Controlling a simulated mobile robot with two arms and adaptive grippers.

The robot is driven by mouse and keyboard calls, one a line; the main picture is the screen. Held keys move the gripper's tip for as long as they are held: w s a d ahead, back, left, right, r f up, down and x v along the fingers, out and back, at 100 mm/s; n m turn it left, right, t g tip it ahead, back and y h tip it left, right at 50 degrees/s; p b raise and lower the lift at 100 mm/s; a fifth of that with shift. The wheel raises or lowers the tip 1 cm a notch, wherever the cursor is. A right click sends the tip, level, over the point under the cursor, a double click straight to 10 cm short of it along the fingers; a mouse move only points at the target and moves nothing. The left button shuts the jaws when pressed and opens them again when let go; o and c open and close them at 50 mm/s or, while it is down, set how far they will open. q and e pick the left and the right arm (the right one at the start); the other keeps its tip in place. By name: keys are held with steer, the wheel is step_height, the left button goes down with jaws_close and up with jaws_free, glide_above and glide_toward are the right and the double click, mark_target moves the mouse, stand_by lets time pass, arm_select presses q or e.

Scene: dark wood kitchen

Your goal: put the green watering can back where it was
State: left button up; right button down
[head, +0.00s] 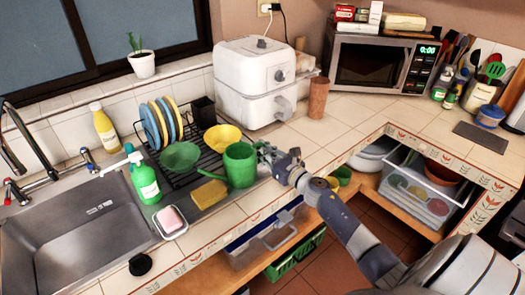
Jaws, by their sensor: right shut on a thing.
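The green watering can (240,165) is on or just above the front right part of the black dish rack (193,183); I cannot tell whether it touches. My right gripper (265,155) is at the can's right side, shut on it, with the arm reaching in from the lower right. The fingertips are partly hidden by the gripper and the can. My left gripper is not in view.
A green bowl (181,156), a yellow bowl (222,137) and upright plates are on the rack. A yellow sponge (209,194), soap dish (171,222) and green spray bottle (144,178) stand near the sink (75,240). A white appliance (255,80) is behind.

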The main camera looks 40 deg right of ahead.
steer(key=c, duration=2.1)
jaws_free()
steer(key=shift+f, duration=0.1)
steer(key=o, duration=0.4)
steer(key=shift+r, duration=0.25)
steer(key=s, duration=0.3)
steer(key=s+b, duration=0.1)
steer(key=s, duration=0.3)
steer(key=s+b, duration=0.1)
steer(key=s, duration=0.3)
steer(key=shift+s+d+f, duration=0.15)
steer(key=shift+d+f, duration=0.05)
steer(key=shift+d, duration=0.2)
steer(key=shift+s+r, duration=0.1)
steer(key=shift+s, duration=0.3)
